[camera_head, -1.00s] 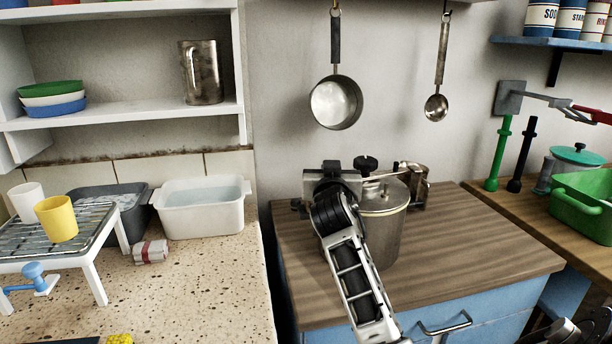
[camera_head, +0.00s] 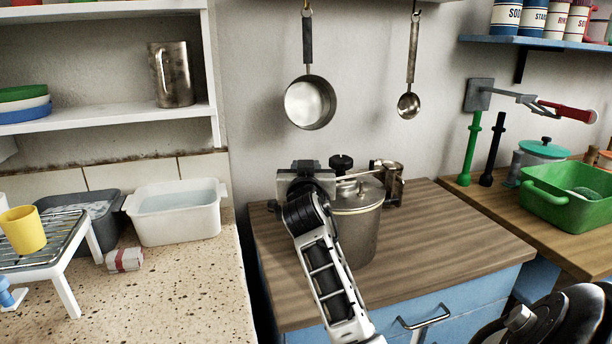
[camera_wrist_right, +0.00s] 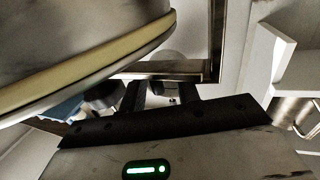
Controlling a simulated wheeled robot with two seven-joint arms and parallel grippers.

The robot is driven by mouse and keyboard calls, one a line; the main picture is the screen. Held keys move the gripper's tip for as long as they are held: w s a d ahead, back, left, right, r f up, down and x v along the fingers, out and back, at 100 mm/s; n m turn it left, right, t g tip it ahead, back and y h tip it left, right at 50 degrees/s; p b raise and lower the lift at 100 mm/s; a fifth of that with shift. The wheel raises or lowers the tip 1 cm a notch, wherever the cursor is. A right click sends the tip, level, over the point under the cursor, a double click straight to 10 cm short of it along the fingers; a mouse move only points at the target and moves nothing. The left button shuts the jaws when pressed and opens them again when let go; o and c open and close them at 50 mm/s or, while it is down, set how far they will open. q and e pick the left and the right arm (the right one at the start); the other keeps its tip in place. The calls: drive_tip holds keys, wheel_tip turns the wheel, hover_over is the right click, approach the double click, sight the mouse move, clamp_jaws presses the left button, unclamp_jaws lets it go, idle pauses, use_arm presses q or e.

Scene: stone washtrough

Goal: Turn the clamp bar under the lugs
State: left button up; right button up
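A metal pot (camera_head: 355,235) with a flat lid stands on the wooden counter. A pale metal clamp bar (camera_head: 359,177) crosses above its lid, with a black knob (camera_head: 342,162) near it and a metal bracket (camera_head: 393,182) at the right. My right gripper (camera_head: 318,172) is at the left side of the lid, beside the bar's left end. In the right wrist view, the gripper's dark fingers (camera_wrist_right: 161,93) are apart. The bar (camera_wrist_right: 165,70) lies just beyond their tips; contact is unclear. The pot's rim with a yellowish band (camera_wrist_right: 90,70) is close at upper left. The lugs cannot be made out. My left gripper is not in view.
The wooden counter (camera_head: 450,235) is clear right of the pot. A pan (camera_head: 311,103) and ladle (camera_head: 409,106) hang on the wall behind.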

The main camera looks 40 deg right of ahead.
drive_tip(key=v, duration=1.1)
drive_tip(key=shift+s+a+b, duration=0.2)
drive_tip(key=shift+b, duration=0.2)
drive_tip(key=c, duration=0.5)
drive_tip(key=shift+a+r+n, duration=0.1)
drive_tip(key=shift+r+n, duration=0.05)
drive_tip(key=shift+n, duration=0.35)
clamp_jaws()
drive_tip(key=s+a+n+p, duration=0.1)
drive_tip(key=s+a+n, duration=0.1)
drive_tip(key=n, duration=1.6)
drive_tip(key=s+a+n+p, duration=0.2)
drive_tip(key=s+n, duration=0.1)
drive_tip(key=n, duration=1.4)
drive_tip(key=x, duration=0.8)
drive_tip(key=f+x, duration=0.1)
drive_tip(key=x, duration=0.4)
drive_tip(key=shift+w+a, duration=0.15)
